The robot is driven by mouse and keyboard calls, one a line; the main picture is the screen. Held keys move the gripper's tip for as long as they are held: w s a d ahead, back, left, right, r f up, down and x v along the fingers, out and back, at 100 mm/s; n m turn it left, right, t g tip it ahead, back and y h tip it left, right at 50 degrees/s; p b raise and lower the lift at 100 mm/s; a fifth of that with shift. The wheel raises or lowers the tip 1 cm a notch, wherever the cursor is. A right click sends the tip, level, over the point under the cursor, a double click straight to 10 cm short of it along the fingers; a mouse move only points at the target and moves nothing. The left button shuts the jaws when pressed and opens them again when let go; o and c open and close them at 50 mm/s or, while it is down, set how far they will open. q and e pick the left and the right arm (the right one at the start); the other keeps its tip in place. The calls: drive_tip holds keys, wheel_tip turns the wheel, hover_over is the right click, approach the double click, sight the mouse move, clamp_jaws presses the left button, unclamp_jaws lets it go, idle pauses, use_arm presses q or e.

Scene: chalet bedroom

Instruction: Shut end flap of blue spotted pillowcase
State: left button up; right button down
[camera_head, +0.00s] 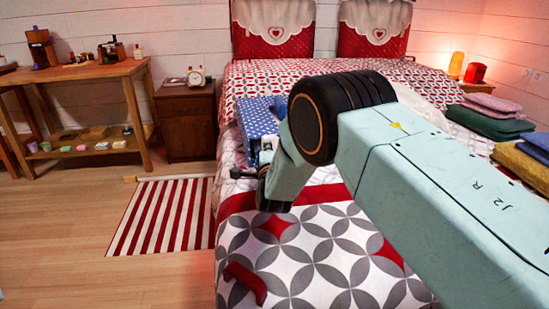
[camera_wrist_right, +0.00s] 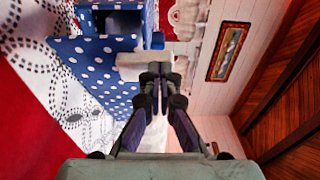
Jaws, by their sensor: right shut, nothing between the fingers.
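The blue pillowcase with white spots (camera_head: 257,117) lies on the left side of the bed, partly hidden behind my right arm. In the right wrist view the pillowcase (camera_wrist_right: 97,72) fills the left and centre, with a white part (camera_wrist_right: 130,66) at its near end. A spotted blue strip (camera_wrist_right: 92,46) lies beside that white part; I cannot tell whether it is the end flap. My right gripper (camera_wrist_right: 155,78) is shut and empty, its fingertips close in front of the white part; contact is unclear. My left gripper is not in view.
The bed (camera_head: 300,235) has a grey, white and red patterned cover. Folded textiles (camera_head: 490,120) are stacked at its right side. A nightstand (camera_head: 187,122) with a clock stands left of the bed. A red item (camera_head: 246,283) lies on the near bed. A striped rug (camera_head: 163,215) covers floor at left.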

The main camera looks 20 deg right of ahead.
drive_tip(key=shift+w+a+b, duration=0.2)
drive_tip(key=shift+w+b, duration=0.2)
drive_tip(key=shift+w, duration=1.1)
drive_tip(key=shift+w+a+b, duration=0.2)
drive_tip(key=shift+w+b, duration=0.15)
drive_tip(key=shift+w, duration=1.15)
drive_tip(key=shift+w+a+b, duration=0.2)
drive_tip(key=shift+w+b, duration=0.2)
drive_tip(key=shift+w, duration=1.1)
